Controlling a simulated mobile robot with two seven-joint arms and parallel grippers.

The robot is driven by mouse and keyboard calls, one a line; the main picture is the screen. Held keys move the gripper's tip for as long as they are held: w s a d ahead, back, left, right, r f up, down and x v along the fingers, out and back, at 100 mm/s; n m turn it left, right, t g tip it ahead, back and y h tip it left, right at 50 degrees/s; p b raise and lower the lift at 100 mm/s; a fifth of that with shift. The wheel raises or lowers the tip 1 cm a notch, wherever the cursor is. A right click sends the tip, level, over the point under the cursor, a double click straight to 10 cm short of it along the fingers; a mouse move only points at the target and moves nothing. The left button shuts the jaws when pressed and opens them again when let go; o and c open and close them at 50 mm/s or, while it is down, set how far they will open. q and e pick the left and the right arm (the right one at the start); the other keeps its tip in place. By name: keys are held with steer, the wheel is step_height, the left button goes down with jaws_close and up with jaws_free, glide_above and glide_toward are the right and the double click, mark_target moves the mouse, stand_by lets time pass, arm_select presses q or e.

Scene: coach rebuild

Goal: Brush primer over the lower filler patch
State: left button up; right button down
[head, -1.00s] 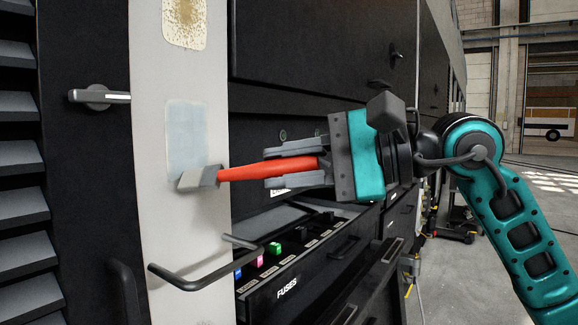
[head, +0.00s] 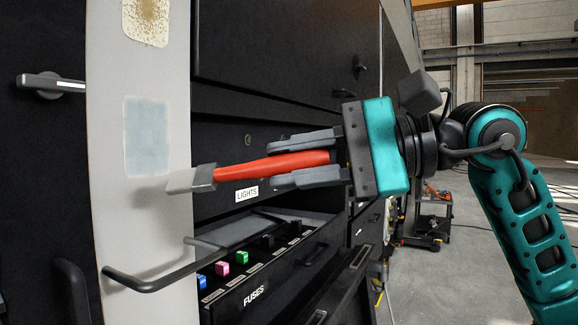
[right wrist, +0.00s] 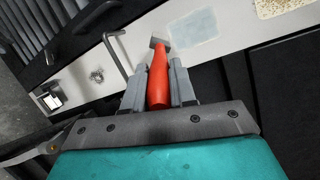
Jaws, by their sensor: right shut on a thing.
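The lower filler patch (head: 147,137) is a pale blue-grey, even-looking rectangle on the white upright panel (head: 130,225). It also shows in the right wrist view (right wrist: 193,40). My right gripper (head: 274,165) is shut on the red handle of a brush (head: 245,165), which lies nearly level and points left. The brush's grey head (head: 190,180) is just below and right of the patch, in front of the panel's edge. It appears clear of the patch; whether it touches the panel I cannot tell. In the right wrist view the brush (right wrist: 159,75) sits between both fingers. My left gripper is out of view.
A tan, speckled upper patch (head: 146,20) is higher on the panel. A dark bar handle (head: 150,284) sticks out below the brush. An open fuse drawer (head: 255,292) with coloured fuses lies below my right gripper. A lever handle (head: 50,84) is at the left.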

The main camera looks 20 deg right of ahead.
mark_target(326, 164)
steer(key=shift+s+d+f+b, duration=0.1)
steer(key=shift+s+d+b, duration=0.6)
steer(key=shift+s, duration=0.1)
steer(key=shift+s+d, duration=0.25)
steer(key=shift+s, duration=0.15)
stand_by(0.3)
